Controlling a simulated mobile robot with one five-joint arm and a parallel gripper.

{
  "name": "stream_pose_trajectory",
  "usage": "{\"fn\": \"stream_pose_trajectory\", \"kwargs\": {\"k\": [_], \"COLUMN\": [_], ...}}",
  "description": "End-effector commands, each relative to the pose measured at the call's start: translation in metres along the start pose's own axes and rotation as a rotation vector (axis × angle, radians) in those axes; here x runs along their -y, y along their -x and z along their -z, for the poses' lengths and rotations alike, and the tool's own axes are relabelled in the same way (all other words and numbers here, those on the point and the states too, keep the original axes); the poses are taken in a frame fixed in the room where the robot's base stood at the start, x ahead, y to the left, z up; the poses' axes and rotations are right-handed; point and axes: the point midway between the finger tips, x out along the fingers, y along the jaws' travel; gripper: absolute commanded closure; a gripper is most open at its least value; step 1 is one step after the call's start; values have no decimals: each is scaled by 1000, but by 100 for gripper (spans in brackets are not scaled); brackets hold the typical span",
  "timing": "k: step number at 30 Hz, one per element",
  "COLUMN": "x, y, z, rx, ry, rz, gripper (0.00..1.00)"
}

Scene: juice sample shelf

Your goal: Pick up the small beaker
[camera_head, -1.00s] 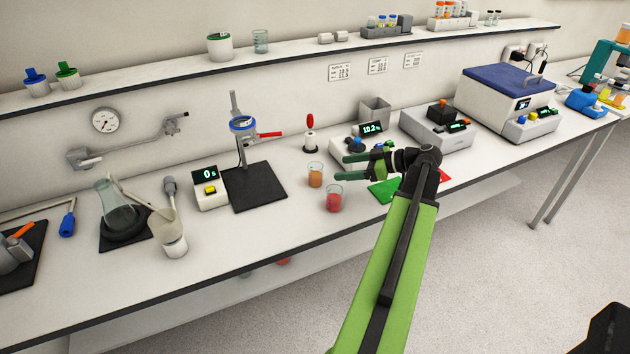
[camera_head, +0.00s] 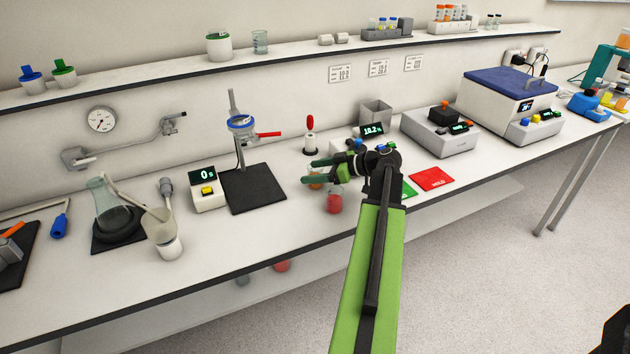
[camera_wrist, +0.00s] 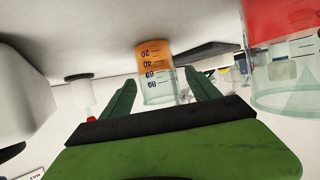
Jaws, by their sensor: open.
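A small clear beaker with orange liquid (camera_head: 315,185) stands on the bench, partly hidden by my gripper (camera_head: 308,172). In the wrist view the small beaker (camera_wrist: 155,68) appears upside down, with its printed scale facing me, between my two green fingers. My gripper is open there (camera_wrist: 164,82), with a finger on each side and no clear contact. A larger beaker with red liquid (camera_head: 334,203) stands just nearer the bench's front edge; it also fills the right of the wrist view (camera_wrist: 285,55).
A black stand (camera_head: 258,188) with a blue ring is left of the beakers. A scale reading 10.2 (camera_head: 372,130), a green card (camera_head: 409,188) and a red card (camera_head: 432,179) lie right.

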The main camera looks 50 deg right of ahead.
Motion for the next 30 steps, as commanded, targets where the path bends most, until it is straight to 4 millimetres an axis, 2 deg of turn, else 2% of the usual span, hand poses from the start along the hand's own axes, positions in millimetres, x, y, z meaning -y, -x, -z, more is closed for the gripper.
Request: {"fn": "stream_pose_trajectory", "kwargs": {"k": [2,18,30], "x": [0,0,-1], "y": [1,2,4], "z": [1,0,6], "rx": [0,0,0], "ry": [0,0,0], "rz": [0,-1,-2], "gripper": [30,99,99]}}
